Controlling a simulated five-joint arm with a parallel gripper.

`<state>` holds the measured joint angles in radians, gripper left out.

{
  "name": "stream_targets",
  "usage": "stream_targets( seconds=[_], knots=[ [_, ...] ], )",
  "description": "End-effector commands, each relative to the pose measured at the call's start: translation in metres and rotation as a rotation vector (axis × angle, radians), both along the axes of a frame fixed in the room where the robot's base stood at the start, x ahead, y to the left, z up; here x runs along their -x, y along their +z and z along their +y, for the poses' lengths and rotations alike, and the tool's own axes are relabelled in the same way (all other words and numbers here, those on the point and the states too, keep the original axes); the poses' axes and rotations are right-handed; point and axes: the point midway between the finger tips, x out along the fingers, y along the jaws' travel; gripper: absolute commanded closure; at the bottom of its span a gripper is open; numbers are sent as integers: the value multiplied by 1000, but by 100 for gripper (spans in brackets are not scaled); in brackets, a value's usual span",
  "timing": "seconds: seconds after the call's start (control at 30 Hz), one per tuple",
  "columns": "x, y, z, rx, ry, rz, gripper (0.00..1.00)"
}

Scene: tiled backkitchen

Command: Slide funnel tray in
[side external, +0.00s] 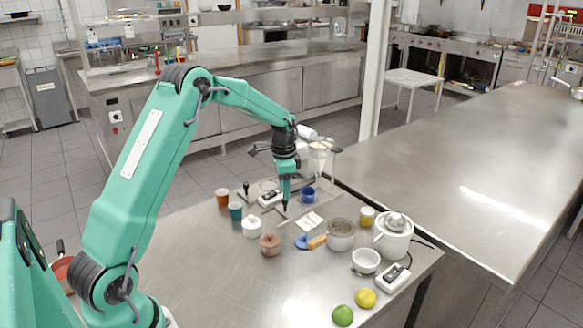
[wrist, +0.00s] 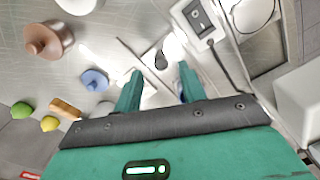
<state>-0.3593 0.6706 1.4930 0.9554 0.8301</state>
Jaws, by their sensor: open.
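My gripper (side external: 286,204) points down over the steel table, its fingertips low near the surface. In the wrist view its two green fingers (wrist: 158,88) stand apart with nothing held. A small black knob-like piece (wrist: 161,59) shows just beyond the fingertips, roughly in line with the gap, beside a bright pale patch. It may be the funnel tray's handle, but I cannot tell for sure. A clear glass funnel (side external: 320,151) stands at the table's far edge, right of my gripper, beside a white machine largely hidden by my arm. The tray's full outline is unclear.
A white switch box (wrist: 198,17) with a cable lies close beyond the right finger. The front-left table is clear.

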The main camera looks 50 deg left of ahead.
Motion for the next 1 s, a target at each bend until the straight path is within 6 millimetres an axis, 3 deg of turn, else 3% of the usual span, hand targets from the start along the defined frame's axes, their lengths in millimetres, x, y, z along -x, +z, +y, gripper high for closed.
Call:
stream_targets(
  seconds=[0.3, 0.67, 0.87, 1.0],
  knots=[
    [0, -30, 1, 0, 0, 1, 59],
    [0, -33, 1, 0, 0, 0, 59],
    [0, -33, 1, 0, 0, 0, 99],
    [0, -33, 1, 0, -1, 0, 100]
  ],
)
